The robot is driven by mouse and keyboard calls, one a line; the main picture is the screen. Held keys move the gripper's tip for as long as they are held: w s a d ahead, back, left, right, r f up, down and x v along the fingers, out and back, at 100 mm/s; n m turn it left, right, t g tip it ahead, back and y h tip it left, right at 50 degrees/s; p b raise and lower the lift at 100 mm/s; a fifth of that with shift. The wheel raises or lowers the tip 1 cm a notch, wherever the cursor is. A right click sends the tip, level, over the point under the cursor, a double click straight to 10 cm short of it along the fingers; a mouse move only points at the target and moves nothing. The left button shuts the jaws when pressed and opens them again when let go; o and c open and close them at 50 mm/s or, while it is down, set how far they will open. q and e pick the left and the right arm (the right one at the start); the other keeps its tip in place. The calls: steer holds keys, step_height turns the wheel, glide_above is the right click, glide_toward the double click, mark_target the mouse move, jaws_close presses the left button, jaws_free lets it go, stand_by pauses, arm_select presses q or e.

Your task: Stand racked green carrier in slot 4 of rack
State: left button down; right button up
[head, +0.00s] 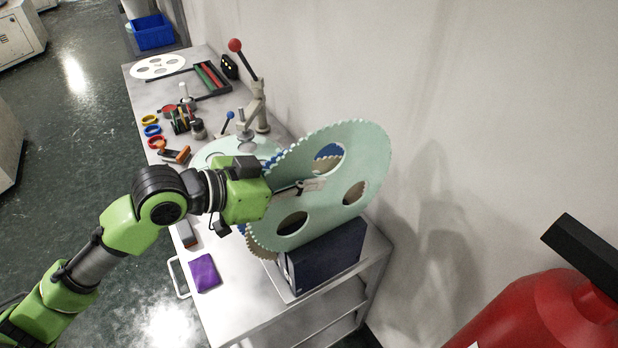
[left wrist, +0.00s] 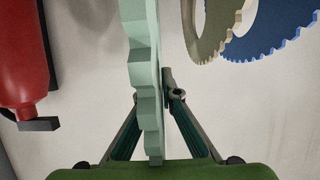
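The pale green toothed carrier (head: 335,190) with round holes is tilted in the head view, in front of the other carriers. My left gripper (head: 312,185) is shut on it. In the left wrist view the green carrier (left wrist: 147,60) runs edge-on between the fingers of my left gripper (left wrist: 152,95). A dark navy box-like rack (head: 325,258) stands below the carrier at the bench end; its slots are hidden. A beige carrier (left wrist: 212,30) and a blue carrier (left wrist: 270,40) stand apart from the green one. I cannot see my right gripper.
A pale disc (head: 205,152) lies on the bench behind my left gripper. A press with a red knob (head: 235,45) stands by the wall. A purple cloth (head: 205,273) lies at the front. A red extinguisher (head: 545,315) is at lower right.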

mark_target(258, 234)
arm_select(q)
steer(key=shift+f+b, duration=3.8)
steer(key=shift+f, duration=2.4)
steer(key=c, duration=2.2)
jaws_free()
steer(key=shift+f, duration=0.2)
steer(key=v, duration=1)
steer(key=shift+s+a+r, duration=0.1)
steer(key=shift+a+r, duration=0.05)
steer(key=shift+v, duration=0.85)
steer(key=shift+r, duration=0.1)
